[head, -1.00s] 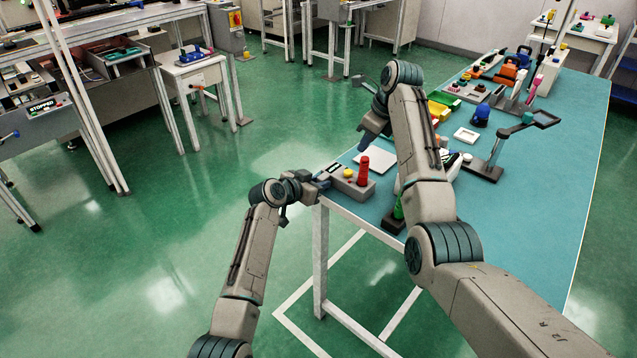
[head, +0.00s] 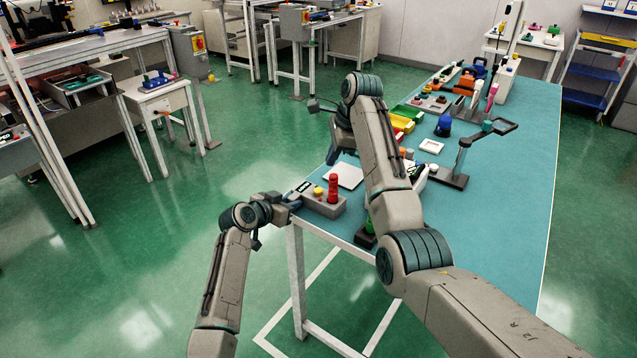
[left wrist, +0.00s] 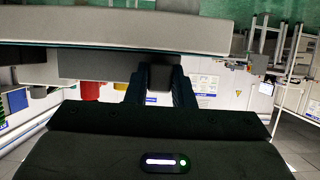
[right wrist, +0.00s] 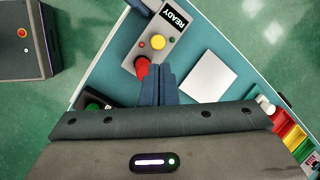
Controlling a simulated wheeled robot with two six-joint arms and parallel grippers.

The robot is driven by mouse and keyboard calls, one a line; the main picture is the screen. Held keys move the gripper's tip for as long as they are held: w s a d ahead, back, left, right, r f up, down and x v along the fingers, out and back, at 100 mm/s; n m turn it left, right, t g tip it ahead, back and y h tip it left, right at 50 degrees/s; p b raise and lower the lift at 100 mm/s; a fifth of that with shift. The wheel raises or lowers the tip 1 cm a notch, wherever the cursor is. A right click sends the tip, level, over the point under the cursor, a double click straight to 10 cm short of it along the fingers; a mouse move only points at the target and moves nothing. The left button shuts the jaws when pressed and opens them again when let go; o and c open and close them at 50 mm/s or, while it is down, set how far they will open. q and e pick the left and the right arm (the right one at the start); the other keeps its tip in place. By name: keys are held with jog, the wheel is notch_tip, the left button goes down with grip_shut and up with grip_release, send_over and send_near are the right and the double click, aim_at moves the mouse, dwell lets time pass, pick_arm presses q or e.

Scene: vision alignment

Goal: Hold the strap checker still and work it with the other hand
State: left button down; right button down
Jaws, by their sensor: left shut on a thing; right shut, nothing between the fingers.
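The strap checker (head: 317,207) is a grey box at the table's near left corner. It carries a dark display, a yellow button (head: 318,191) and an upright red knob (head: 333,188). In the right wrist view the display (right wrist: 174,17) reads READY. My left gripper (head: 292,200) is shut on the checker's left end; a dark block (left wrist: 160,76) sits between its fingers in the left wrist view. My right gripper (right wrist: 162,70) is shut and empty, pointing down beside the red knob (right wrist: 142,68). I cannot tell if they touch.
A white square plate (head: 346,175) lies behind the checker. A green-and-black item (head: 367,232) stands at the near edge. Yellow bins (head: 403,123) and a dark stand (head: 450,178) are further back. The table's right side (head: 505,210) is clear.

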jog(key=n, duration=0.3)
jog(key=r+n, duration=0.1)
jog(key=n, duration=0.1)
jog(key=shift+a+n, duration=0.1)
jog(key=shift+n, duration=0.3)
jog(key=n, duration=0.3)
jog(key=shift+r+n, duration=0.25)
jog(key=shift+n, duration=0.05)
jog(key=n, duration=0.3)
jog(key=shift+r+n, duration=0.35)
jog(key=shift+n, duration=0.05)
jog(key=n, duration=0.3)
jog(key=shift+a+r+n, duration=0.1)
jog(key=shift+r+n, duration=0.15)
jog(key=shift+n, duration=0.05)
jog(key=n, duration=0.3)
jog(key=shift+s+r+n+h, duration=0.1)
jog(key=shift+r+n+h, duration=0.2)
jog(key=n, duration=0.3)
jog(key=r+n, duration=0.1)
jog(key=n, duration=0.3)
jog(key=shift+r, duration=0.1)
jog(key=shift+a, duration=0.1)
